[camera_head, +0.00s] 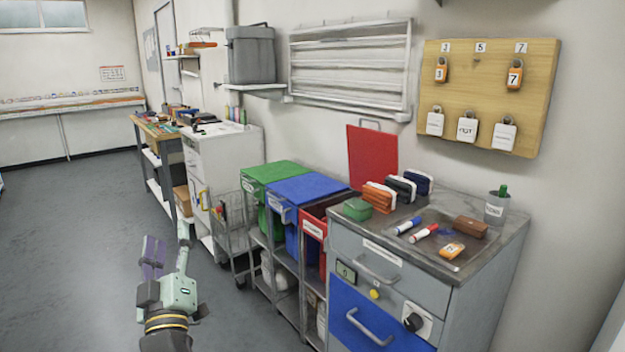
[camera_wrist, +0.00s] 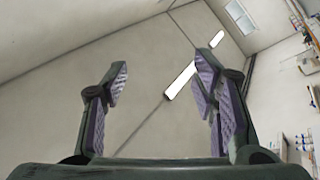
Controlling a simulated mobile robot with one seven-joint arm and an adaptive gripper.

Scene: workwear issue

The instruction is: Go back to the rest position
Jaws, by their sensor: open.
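My gripper (camera_head: 168,250) is in the lower left of the head view, raised over the grey floor and pointing up. Its two fingers are apart with nothing between them. In the wrist view my gripper (camera_wrist: 160,85) also shows open and empty, with the ceiling and walls behind it. It is apart from the carts and the cabinet on its right and touches nothing that I can see.
A grey cabinet (camera_head: 462,300) with markers and a padlock on top stands at the right. A green bin (camera_head: 275,172), a blue bin (camera_head: 306,188) and a wire cart (camera_head: 233,232) stand along the wall. The floor (camera_head: 75,240) at the left is clear.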

